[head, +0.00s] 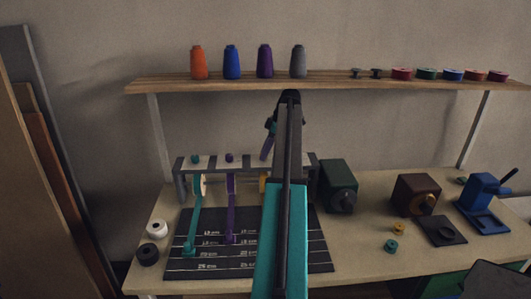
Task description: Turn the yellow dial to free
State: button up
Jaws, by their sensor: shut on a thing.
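A grey rail (212,164) stands on the table behind a dark marked mat (215,262). A teal dial (195,158) and a purple dial (229,157) sit on top of it. A yellow part (263,184) shows below the rail, partly behind my arm. My gripper (266,154) points down at the rail top, to the right of the purple dial, in line with the other dials. It is shut on what sits there, which I take as the yellow dial. The dial itself is hidden by the gripper, so its setting cannot be read.
A teal strip (193,220) and a purple strip (231,210) hang from the rail onto the mat. A dark green box (338,183) stands close to the right of the rail. A shelf (330,85) with thread cones crosses above. A brown box (410,193) stands further right.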

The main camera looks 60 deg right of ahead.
jog(key=shift+d+r, duration=0.1)
jog(key=o, duration=1.1)
jog(key=shift+c, duration=0.2)
